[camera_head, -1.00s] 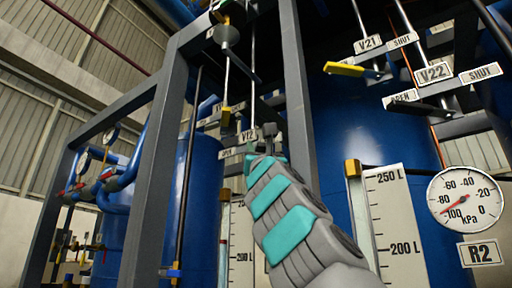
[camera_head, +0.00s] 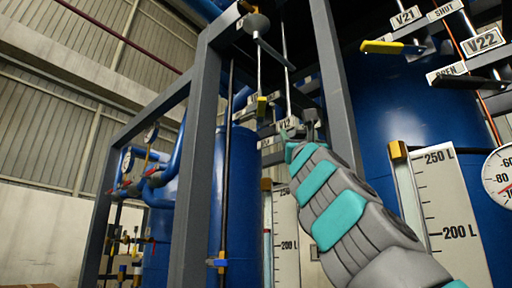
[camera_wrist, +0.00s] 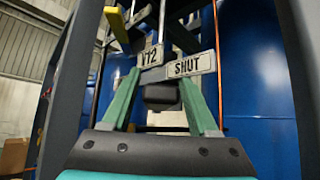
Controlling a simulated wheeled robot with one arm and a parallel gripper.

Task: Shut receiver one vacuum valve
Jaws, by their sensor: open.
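The V12 plate (camera_head: 286,124) hangs in the frame at mid-height, and also shows in the wrist view (camera_wrist: 151,56) beside a SHUT plate (camera_wrist: 192,65). A black block-shaped part (camera_wrist: 161,96), seemingly the end of the V12 handle, shows below the plates. My gripper (camera_wrist: 158,82) is open, with one teal finger on each side of that black part; I cannot tell whether they touch it. In the head view my gripper (camera_head: 310,128) is beside the V12 plate, and its fingers are hard to make out. No label in view names receiver one.
Dark frame posts (camera_head: 196,160) stand close on both sides of my arm. To the right are the V21 yellow lever (camera_head: 392,47), the V22 plate (camera_head: 482,41), a level scale (camera_head: 447,210) and a gauge (camera_head: 503,178).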

